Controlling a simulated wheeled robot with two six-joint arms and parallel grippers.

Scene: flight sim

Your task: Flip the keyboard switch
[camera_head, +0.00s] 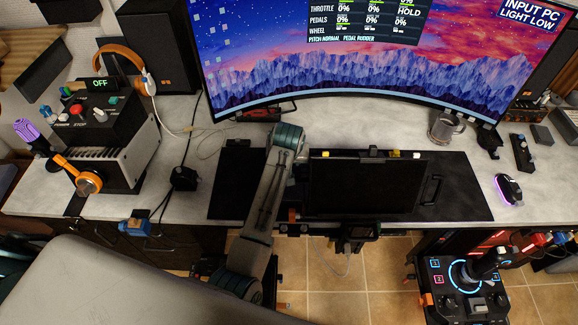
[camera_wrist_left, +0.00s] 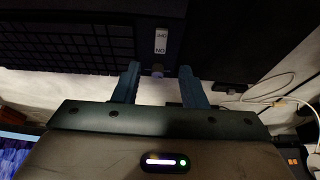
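In the left wrist view, a dark device with a grid-like surface (camera_wrist_left: 72,38), seemingly the keyboard, fills the upper left. A white label (camera_wrist_left: 161,40) marked ON is on its dark side panel. A small pale knob (camera_wrist_left: 157,73), apparently the switch, sits just below the label. My left gripper (camera_wrist_left: 160,83) is open, with one blue-grey finger on each side of the knob. I cannot tell whether either finger touches it. In the head view my left arm rises over the desk, and its fingers cannot be made out. My right gripper is not in view.
A curved monitor (camera_head: 290,60) stands behind. A control box (camera_head: 112,148) and headphones (camera_head: 146,77) are left; a mug (camera_head: 445,127) and mouse (camera_head: 508,188) are right.

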